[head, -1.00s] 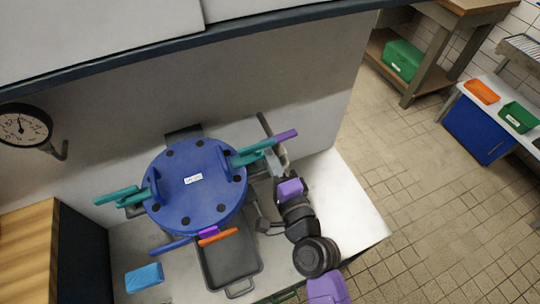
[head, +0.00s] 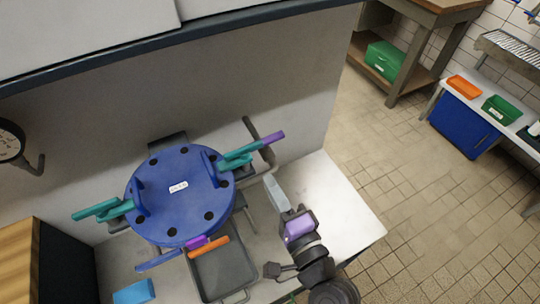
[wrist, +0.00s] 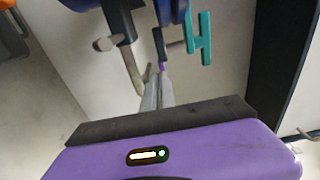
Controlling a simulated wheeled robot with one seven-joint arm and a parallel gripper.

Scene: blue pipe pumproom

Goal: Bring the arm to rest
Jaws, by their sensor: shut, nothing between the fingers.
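My arm (head: 302,228), black with a purple section, reaches up from the lower right in the head view. My gripper (head: 270,180) is shut and empty, its pale fingers beside the right side of the blue round lid (head: 180,195) and apart from the teal clamp handle (head: 240,158) with its purple end. In the wrist view the closed fingers (wrist: 152,92) point toward the pipework, with a teal handle (wrist: 197,38) beyond them.
The white bench top (head: 335,205) right of my arm is clear. Tiled floor lies beyond.

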